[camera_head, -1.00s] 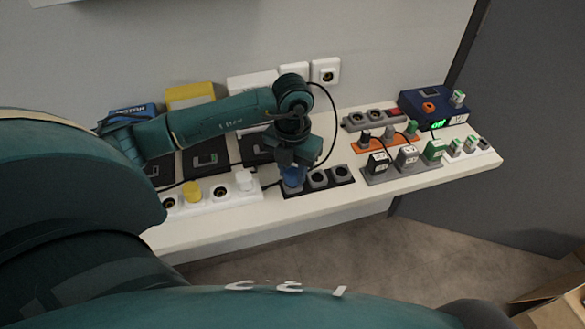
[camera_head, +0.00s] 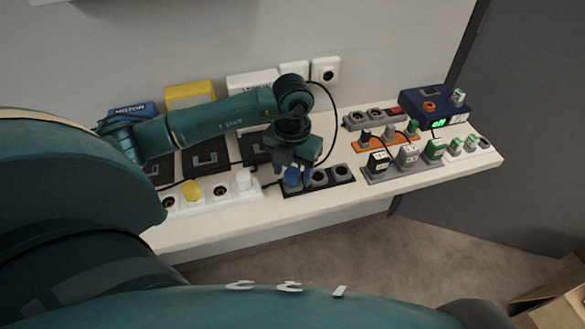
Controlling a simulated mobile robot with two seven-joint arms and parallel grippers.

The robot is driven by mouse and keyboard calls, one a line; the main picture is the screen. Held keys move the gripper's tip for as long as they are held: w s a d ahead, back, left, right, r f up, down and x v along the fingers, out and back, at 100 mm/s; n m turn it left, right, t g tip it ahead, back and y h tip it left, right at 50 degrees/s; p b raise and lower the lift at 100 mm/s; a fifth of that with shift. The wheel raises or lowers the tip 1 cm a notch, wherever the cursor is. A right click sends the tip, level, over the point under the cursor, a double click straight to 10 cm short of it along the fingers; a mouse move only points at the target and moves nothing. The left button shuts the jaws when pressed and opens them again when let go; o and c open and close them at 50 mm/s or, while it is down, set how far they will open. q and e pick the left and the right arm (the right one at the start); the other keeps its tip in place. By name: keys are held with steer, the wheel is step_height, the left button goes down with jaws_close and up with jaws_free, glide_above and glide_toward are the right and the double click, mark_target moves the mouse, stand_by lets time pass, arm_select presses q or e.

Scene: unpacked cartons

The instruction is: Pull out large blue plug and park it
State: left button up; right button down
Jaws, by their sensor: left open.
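The large blue plug (camera_head: 291,179) sits in the leftmost place of the black socket strip (camera_head: 318,187) near the shelf's front edge. My left gripper (camera_head: 291,172) is right above it, pointing down, with its fingers open around or just above the plug's top. The gripper hides part of the plug, so I cannot tell whether the fingers touch it. The other two sockets of the black strip are empty. My right gripper is not in view.
A white strip (camera_head: 229,193) with a yellow plug (camera_head: 192,190) and a white plug stands on the left. A grey strip (camera_head: 402,171) with several plugs, an orange strip (camera_head: 390,145) and a blue box (camera_head: 432,104) reading "off" stand on the right. A black cable hangs behind the gripper.

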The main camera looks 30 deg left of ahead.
mark_target(292, 171)
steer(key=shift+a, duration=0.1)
arm_select(q)
step_height(292, 171, up, 13)
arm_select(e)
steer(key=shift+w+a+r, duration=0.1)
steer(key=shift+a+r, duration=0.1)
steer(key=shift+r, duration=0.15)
